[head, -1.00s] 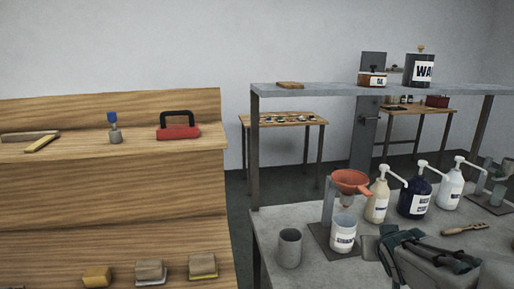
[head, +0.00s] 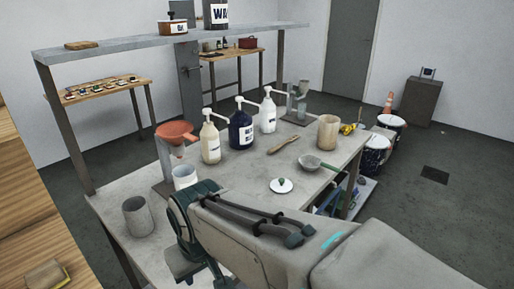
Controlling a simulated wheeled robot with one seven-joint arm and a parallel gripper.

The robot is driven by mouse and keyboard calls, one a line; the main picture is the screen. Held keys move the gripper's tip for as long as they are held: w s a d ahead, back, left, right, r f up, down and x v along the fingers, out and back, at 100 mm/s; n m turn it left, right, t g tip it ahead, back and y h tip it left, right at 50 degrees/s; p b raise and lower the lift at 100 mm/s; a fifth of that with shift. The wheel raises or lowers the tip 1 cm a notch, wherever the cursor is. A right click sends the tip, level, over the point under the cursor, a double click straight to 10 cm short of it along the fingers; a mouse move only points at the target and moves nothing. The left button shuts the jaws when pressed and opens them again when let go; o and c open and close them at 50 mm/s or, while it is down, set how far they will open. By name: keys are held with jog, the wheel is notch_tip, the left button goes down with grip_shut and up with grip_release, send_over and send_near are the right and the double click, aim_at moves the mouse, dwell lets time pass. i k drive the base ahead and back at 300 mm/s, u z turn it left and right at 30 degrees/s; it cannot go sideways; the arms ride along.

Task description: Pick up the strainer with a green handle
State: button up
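A strainer (head: 311,161) with a grey bowl and what looks like a green handle lies on the grey workbench (head: 245,172), near its right edge. The handle points right, toward the bench edge. My arm reaches across the lower middle of the head view. Its dark green end with my gripper (head: 188,262) is at the lower left, over or in front of the near bench edge, well left of the strainer and apart from it. The fingers are too hidden to tell whether they are open.
A white lid with a green knob (head: 281,186) and a wooden brush (head: 284,145) lie near the strainer. A wooden cup (head: 328,132) stands behind it. Pump bottles (head: 241,128), an orange funnel (head: 175,132) and a grey cup (head: 138,216) stand farther left.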

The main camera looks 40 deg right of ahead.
aim_at(309, 162)
jog(key=z, duration=1.15)
jog(key=k, duration=0.35)
jog(key=z, duration=0.45)
jog(key=i, duration=0.45)
jog(key=z, duration=0.6)
jog(key=k, duration=0.75)
jog(key=z, duration=0.95)
jog(key=k, duration=0.45)
jog(key=z, duration=0.2)
jog(key=i, duration=1.55)
jog(key=u, duration=1.2)
jog(key=i, duration=1)
jog(key=u, duration=1)
